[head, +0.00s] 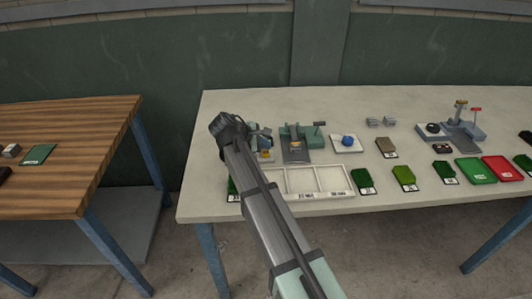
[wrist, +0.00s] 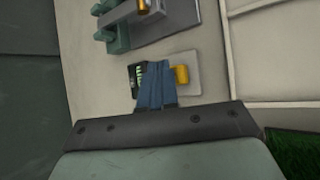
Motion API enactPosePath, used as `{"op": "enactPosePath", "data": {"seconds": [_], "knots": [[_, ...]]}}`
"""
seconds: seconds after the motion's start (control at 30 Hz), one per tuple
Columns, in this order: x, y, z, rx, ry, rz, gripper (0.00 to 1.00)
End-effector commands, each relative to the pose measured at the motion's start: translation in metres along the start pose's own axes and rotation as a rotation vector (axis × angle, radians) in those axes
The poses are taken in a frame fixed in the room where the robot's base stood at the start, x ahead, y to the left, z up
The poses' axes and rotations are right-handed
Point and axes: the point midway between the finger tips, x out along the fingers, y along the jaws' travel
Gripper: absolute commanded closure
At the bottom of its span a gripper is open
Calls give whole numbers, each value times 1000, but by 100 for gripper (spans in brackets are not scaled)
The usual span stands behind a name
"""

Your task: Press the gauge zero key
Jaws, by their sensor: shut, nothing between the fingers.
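The gauge shows in the wrist view as a small dark unit with a lit display (wrist: 136,76). It sits on a pale plate beside a yellow-gold cylinder (wrist: 181,75). My gripper (wrist: 156,66) is shut and empty, its blue fingers over the middle of this unit. The fingers hide part of the gauge, and I cannot make out the zero key or whether the tips touch it. In the head view my gripper (head: 262,136) is at the left part of the pale table, and the gauge (head: 266,155) is partly hidden beside it.
A green fixture on a grey base (head: 297,148) stands just right of the gauge. A white sectioned tray (head: 318,192) lies in front. Turf samples (head: 403,177) and red and green trays (head: 502,168) lie to the right. A wooden table (head: 65,150) stands at left.

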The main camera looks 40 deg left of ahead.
Motion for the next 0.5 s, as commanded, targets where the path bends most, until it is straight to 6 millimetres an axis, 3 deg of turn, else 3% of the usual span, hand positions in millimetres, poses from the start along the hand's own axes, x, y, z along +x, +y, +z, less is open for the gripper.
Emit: {"op": "enactPosePath", "data": {"seconds": [0.5], "knots": [[-6,5,4,1,0,1,100]]}}
